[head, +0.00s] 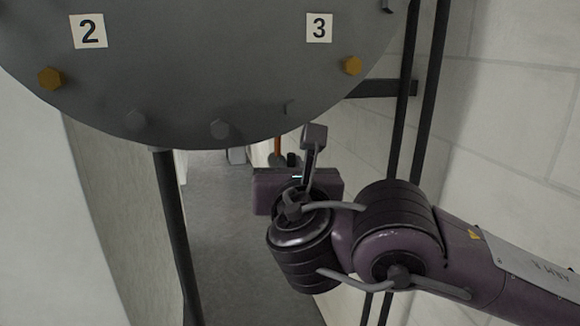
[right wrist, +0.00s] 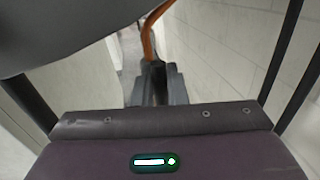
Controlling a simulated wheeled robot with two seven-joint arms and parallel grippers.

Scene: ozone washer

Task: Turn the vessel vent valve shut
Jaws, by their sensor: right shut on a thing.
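The vessel (head: 215,75) is a large grey round body that fills the top of the head view. The vent valve shows as a thin orange-brown lever (right wrist: 147,42) in the right wrist view. A small part of it shows below the vessel in the head view (head: 277,146). My right gripper (right wrist: 157,84) is shut on the lever's near end, its dark fingers on either side. In the head view my right gripper (head: 285,161) is largely hidden behind my own wrist. The valve body cannot be made out. My left gripper is not in view.
Yellow bolts (head: 50,78) and number plates 2 (head: 88,31) and 3 (head: 319,28) are on the vessel. A dark support leg (head: 175,235) stands at the left. Dark vertical pipes (head: 403,110) run along the pale block wall (head: 510,100) at the right. Grey floor shows between.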

